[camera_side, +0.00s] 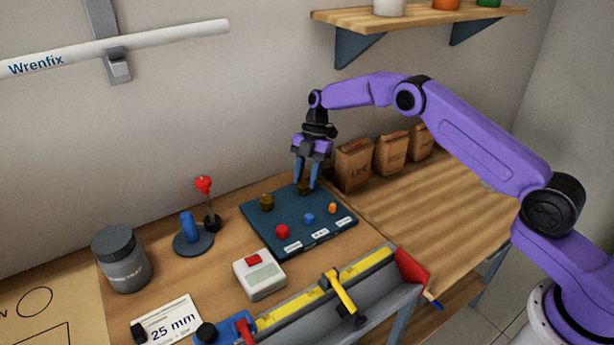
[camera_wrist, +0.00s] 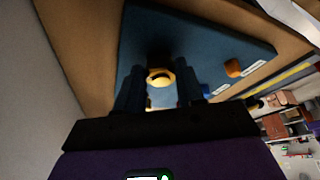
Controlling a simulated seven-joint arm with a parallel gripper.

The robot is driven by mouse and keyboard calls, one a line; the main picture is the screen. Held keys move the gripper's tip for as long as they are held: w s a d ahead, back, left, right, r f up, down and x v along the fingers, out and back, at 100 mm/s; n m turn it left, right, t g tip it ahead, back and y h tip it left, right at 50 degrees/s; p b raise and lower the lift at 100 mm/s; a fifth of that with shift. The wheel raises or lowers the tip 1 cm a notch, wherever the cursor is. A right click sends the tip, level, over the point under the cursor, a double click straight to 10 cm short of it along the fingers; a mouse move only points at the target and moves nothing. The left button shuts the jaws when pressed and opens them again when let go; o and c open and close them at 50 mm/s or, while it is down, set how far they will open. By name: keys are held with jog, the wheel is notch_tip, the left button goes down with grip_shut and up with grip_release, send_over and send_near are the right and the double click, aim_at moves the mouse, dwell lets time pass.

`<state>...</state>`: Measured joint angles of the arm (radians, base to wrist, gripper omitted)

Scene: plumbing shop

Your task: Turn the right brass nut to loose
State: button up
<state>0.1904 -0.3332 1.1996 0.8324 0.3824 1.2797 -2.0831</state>
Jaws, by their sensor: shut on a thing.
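The right brass nut (camera_side: 304,187) sits at the back right of the dark blue panel (camera_side: 262,240). My gripper (camera_side: 306,184) points down over it, with its blue fingers on either side. It is shut on the right brass nut, which shows as a bright yellow ring between the fingers in the wrist view (camera_wrist: 159,77). The fingers hide part of the nut, and I cannot tell how far it is turned. The left brass nut (camera_side: 266,202) stands at the back left of the panel. Red, blue and orange knobs and white labels are along the panel's front.
Brown boxes (camera_side: 353,165) stand just right of the panel. A red-topped lever (camera_side: 205,187), a blue post (camera_side: 190,229) and a grey jar (camera_side: 122,259) stand to the left. A white box with a red button (camera_side: 260,274) and a yellow-edged trough (camera_side: 340,294) are in front.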

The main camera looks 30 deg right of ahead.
jog(key=shift+d, duration=0.1)
dwell(0.3)
jog(key=o, duration=1)
jog(key=shift+o, duration=0.2)
jog(key=v, duration=1.2)
jog(key=s+a+r+m+h, duration=0.1)
jog(key=s+a+r+m, duration=0.2)
jog(key=s+a, duration=0.55)
jog(key=s+a+r+m+h, duration=0.2)
jog(key=s+r+m, duration=0.15)
jog(key=s, duration=1.05)
jog(key=s+d+f+m, duration=0.1)
jog(key=s+d, duration=0.3)
jog(key=s, duration=0.4)
jog(key=s+d+m+t, duration=0.1)
jog(key=s+d, duration=0.3)
jog(key=s, duration=0.5)
jog(key=s+d+f+m+t, duration=0.1)
jog(key=s+d, duration=0.3)
jog(key=s, duration=0.4)
jog(key=shift+s+d+f+m+h, duration=0.25)
jog(key=shift+d+f+m+h, duration=0.1)
jog(key=shift+m, duration=0.5)
